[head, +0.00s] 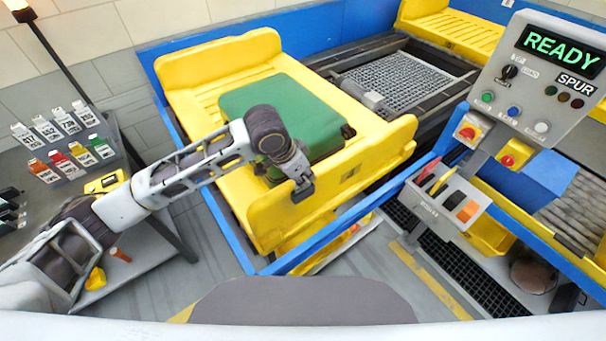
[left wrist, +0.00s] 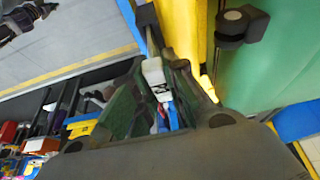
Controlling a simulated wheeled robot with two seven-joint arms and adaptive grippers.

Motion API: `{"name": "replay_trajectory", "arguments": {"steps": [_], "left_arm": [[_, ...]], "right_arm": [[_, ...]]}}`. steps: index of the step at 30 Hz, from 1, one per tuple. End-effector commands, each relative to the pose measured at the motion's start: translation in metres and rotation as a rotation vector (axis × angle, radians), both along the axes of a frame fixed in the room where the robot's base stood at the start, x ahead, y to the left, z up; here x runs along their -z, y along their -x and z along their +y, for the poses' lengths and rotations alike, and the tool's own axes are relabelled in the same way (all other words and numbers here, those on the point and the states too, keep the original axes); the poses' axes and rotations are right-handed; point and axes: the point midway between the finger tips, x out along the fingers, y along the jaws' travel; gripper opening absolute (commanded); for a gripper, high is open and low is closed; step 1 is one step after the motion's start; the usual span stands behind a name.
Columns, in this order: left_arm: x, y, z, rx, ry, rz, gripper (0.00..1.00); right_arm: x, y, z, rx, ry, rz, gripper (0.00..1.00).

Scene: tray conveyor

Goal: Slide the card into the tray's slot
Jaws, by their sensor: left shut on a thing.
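The yellow tray (head: 190,65) lies on the blue-framed conveyor with a green suitcase (head: 255,95) in it. My left gripper (head: 302,190) is over the tray's near side, beside the suitcase. In the left wrist view the gripper (left wrist: 160,95) is shut on a small white card (left wrist: 155,75) with dark marks, seen between the fingers. The card cannot be made out in the head view. A small dark patch (head: 350,172) shows on the tray's near right end wall; I cannot tell whether it is the slot. My right gripper is not in view.
A rack of coloured and white tags (head: 70,155) stands on a side table at the left, beside a yellow device (head: 103,183). A control panel (head: 545,85) reading READY and SPUR stands at the right. A blue rail (head: 330,225) runs along the conveyor's near side.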

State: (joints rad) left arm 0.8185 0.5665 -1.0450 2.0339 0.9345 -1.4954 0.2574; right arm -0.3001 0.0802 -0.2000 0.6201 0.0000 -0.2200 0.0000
Motion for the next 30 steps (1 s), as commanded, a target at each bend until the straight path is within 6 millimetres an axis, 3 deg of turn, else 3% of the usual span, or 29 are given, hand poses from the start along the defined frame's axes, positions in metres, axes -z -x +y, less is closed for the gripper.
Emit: {"name": "replay_trajectory", "arguments": {"steps": [21,22,24,27,30], "left_arm": [[0.011,0.000,0.000,0.000,-0.001,0.000,0.00],[0.011,0.000,0.000,0.000,-0.001,0.000,0.18],[0.011,0.000,0.000,0.000,-0.001,0.000,0.27],[0.011,0.000,0.000,0.000,-0.001,-0.001,0.40],[0.011,0.000,0.000,0.000,-0.001,-0.001,0.40]], "right_arm": [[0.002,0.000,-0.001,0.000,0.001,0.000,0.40],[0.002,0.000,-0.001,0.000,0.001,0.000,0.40],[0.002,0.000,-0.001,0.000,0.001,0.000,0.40],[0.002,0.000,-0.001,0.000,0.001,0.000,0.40],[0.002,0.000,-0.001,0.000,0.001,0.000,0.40]]}}
